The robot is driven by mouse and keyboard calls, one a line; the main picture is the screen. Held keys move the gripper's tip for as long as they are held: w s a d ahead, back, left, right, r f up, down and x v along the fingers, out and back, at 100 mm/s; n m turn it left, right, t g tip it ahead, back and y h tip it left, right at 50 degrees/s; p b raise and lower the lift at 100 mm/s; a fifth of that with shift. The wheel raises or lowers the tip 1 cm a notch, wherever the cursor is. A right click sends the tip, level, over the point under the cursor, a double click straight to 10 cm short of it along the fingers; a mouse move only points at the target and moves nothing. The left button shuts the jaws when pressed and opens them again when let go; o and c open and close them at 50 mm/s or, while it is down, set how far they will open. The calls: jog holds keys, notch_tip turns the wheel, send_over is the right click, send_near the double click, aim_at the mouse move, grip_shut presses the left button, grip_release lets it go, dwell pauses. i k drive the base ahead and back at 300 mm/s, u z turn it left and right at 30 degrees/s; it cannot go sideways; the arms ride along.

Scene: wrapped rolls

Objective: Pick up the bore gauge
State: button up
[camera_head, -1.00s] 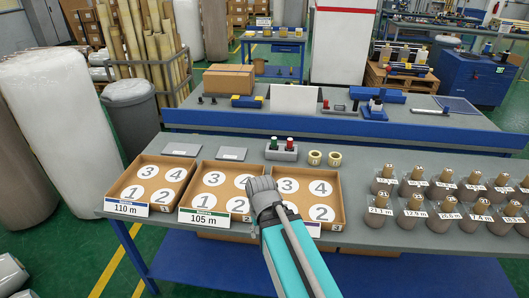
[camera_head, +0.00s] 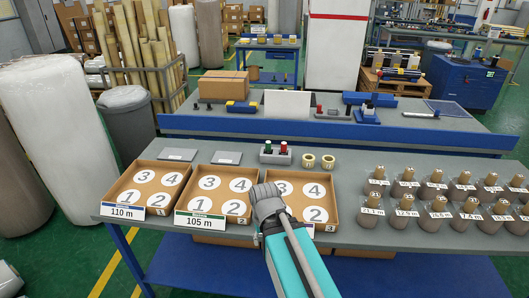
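My gripper (camera_head: 268,200), grey on a teal arm, hangs over the front of the third cardboard tray (camera_head: 334,212). I see it from behind, and its fingertips are hidden, so I cannot tell whether it is open or holds anything. No bore gauge can be made out with certainty. Small tools lie on the rear bench: a blue and dark device (camera_head: 367,115), a grey piece with a red part (camera_head: 331,113), a yellow and blue item (camera_head: 241,107) and a long metal tool (camera_head: 420,114). They are too small to name, and all are well beyond my gripper.
A bin (camera_head: 129,123) is at left.

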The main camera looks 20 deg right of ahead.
aim_at(268, 150)
jog(key=z, duration=0.1)
jog(key=i, duration=0.9)
jog(key=u, duration=0.1)
